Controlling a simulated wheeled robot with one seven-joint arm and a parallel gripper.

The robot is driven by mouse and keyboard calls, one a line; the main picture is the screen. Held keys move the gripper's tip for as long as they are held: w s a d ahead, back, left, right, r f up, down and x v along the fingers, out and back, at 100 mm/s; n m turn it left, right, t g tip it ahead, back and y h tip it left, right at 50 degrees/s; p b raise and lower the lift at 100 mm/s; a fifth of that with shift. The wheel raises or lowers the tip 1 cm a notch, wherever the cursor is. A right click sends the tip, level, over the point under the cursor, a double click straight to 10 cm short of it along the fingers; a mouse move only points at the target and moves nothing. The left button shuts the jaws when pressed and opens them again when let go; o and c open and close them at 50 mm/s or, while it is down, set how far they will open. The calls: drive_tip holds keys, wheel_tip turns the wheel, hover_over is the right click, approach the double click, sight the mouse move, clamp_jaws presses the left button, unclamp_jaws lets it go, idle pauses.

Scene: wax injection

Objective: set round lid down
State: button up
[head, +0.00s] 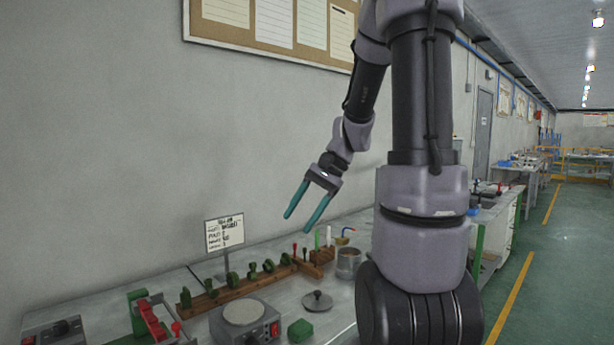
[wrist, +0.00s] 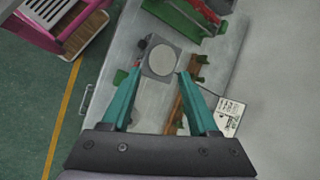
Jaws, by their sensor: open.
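The round lid (head: 317,300), grey with a dark knob on top, lies on the workbench (head: 345,312). It is apart from the metal pot (head: 348,262), which stands behind it to the right. My gripper (head: 298,222) is open and empty, high above the bench, with its two teal fingers pointing down. In the wrist view my gripper (wrist: 160,74) shows spread fingers with nothing between the tips.
A hot plate (head: 243,318) with a round top stands left of the lid, with a green block (head: 300,330) beside it. A wooden rack (head: 235,290) with green pieces runs along the back. A sign (head: 224,232) stands behind it. A red-and-green device (head: 150,318) is at left.

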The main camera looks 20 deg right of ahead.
drive_tip(key=s+a+r+n+t+h, duration=0.3)
drive_tip(key=s+r+n+t+h, duration=0.1)
drive_tip(key=s+r, duration=0.6)
drive_tip(key=shift+s+r+n+t, duration=0.2)
drive_tip(key=shift+r+n+t, duration=0.45)
drive_tip(key=shift+t, duration=0.35)
drive_tip(key=shift+f, duration=0.1)
